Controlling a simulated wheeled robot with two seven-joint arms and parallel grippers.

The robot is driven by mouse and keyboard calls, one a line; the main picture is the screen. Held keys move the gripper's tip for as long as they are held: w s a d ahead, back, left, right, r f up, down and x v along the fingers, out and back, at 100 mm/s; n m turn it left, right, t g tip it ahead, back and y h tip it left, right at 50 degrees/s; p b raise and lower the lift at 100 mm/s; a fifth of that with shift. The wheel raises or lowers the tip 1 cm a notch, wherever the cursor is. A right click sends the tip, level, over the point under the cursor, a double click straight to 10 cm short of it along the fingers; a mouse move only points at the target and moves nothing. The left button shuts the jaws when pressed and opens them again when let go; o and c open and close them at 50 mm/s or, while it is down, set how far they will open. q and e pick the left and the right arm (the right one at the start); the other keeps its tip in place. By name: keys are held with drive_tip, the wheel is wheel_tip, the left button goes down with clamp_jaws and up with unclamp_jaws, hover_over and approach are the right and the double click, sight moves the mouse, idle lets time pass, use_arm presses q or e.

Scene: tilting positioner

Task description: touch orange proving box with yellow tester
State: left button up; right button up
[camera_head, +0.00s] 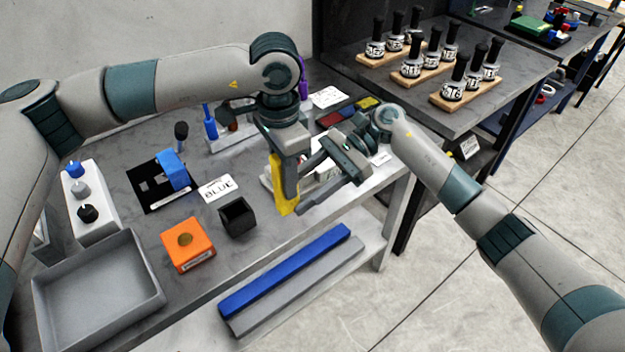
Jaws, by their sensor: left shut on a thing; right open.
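The orange proving box (188,246) sits near the front edge of the table, with a round brass-coloured spot on its top. The yellow tester (279,190) hangs upright in my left gripper (287,172), which is shut on it. The tester is to the right of the orange box and apart from it, with the black cup between them in the picture. My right gripper (317,180) is open and empty, just right of the tester. Part of the tester is hidden behind the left gripper's finger.
A grey tray (98,300) is at the left front. A black plate (147,183) with a blue block (173,170) lies behind. A white panel with knobs (98,211) is at left.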

sight(278, 207)
drive_tip(key=shift+x, duration=3.6)
drive_tip(key=c, duration=1)
use_arm(q)
drive_tip(key=o, duration=1.1)
use_arm(e)
clamp_jaws()
use_arm(q)
drive_tip(key=shift+r, duration=0.15)
wheel_tip(278, 207, up, 12)
drive_tip(key=shift+f, duration=0.15)
